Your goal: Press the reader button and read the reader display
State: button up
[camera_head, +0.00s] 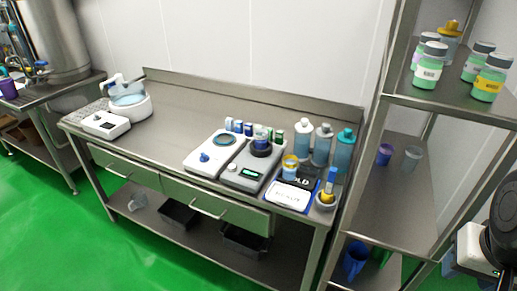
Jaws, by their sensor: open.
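A grey unit (236,178) with a small lit green display (247,173) stands on the steel table. A dark ring-shaped part (261,149) sits on its back half. A white box (106,124) with a small dark window stands at the table's left front. I cannot tell for certain which of the two is the reader. No readout is legible and no button is clear at this size. My gripper (452,264) is at the lower right edge, partly cut off. It is open, far right of both units and touching neither.
A white unit (202,163) with a blue knob stands left of the grey unit. Several bottles (322,146), a yellow-topped jar (290,165) and a white card (289,196) crowd the table's right end. A steel shelf (395,190) stands between table and gripper. The table's middle left is clear.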

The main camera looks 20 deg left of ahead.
grip_shut()
dwell(1.4)
